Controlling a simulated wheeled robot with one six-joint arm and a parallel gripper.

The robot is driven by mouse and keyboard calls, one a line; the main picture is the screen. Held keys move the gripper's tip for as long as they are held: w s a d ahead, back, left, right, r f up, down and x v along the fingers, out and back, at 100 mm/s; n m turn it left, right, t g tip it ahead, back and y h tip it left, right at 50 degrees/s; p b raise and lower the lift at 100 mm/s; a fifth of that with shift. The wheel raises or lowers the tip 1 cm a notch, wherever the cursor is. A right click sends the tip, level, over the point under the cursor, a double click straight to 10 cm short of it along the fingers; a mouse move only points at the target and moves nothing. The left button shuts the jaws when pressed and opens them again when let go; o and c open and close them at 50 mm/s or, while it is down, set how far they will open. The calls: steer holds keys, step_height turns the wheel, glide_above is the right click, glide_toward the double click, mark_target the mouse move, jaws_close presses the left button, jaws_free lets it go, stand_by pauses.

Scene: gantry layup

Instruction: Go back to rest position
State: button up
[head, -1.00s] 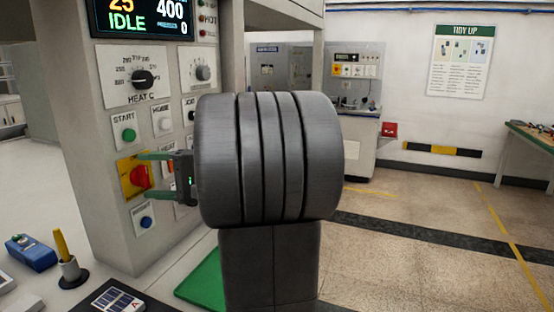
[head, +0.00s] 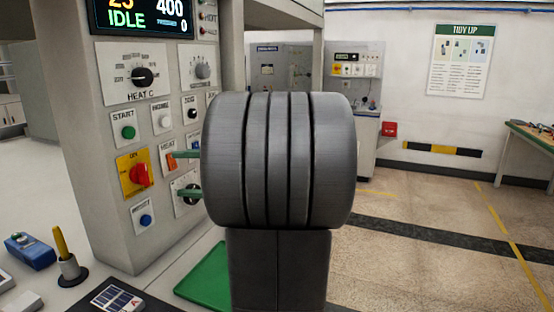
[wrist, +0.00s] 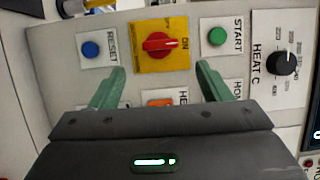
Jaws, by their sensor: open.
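My gripper (wrist: 155,88) is open and empty, its two green fingers pointing at the control panel in the wrist view. In the head view most of it is hidden behind my grey arm, with only the green fingertips (head: 187,174) showing left of the arm. The fingers stand in front of the panel near the orange HEAT switch (head: 170,161), which shows between and behind them in the wrist view (wrist: 159,101). The red rotary ON switch (head: 140,175) on its yellow plate is clear of the fingers. I cannot tell how far the fingertips are from the panel.
The panel (head: 85,180) carries a green START button (head: 128,132), a blue RESET button (head: 146,220) and a HEAT C dial (head: 142,76). A screen reads IDLE. A blue device (head: 30,250) and a yellow-handled tool (head: 62,245) stand at lower left. The floor at right is open.

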mark_target(147, 172)
steer(key=d, duration=0.6)
steer(key=shift+n, duration=0.6)
steer(key=a, duration=1.4)
steer(key=shift+a+r, duration=0.1)
steer(key=n, duration=0.1)
steer(key=n+h, duration=0.1)
steer(key=n, duration=0.1)
steer(key=shift+s+r+t+h, duration=0.2)
steer(key=shift+r+t+h, duration=0.1)
steer(key=shift+h, duration=0.1)
steer(key=n+h, duration=0.1)
steer(key=n, duration=0.1)
steer(key=n+t+h+p, duration=0.1)
steer(key=n, duration=0.1)
steer(key=shift+s+r+n+t, duration=0.1)
steer(key=shift+s+n+t, duration=0.1)
steer(key=shift+n+t, duration=0.15)
steer(key=shift+v, duration=0.75)
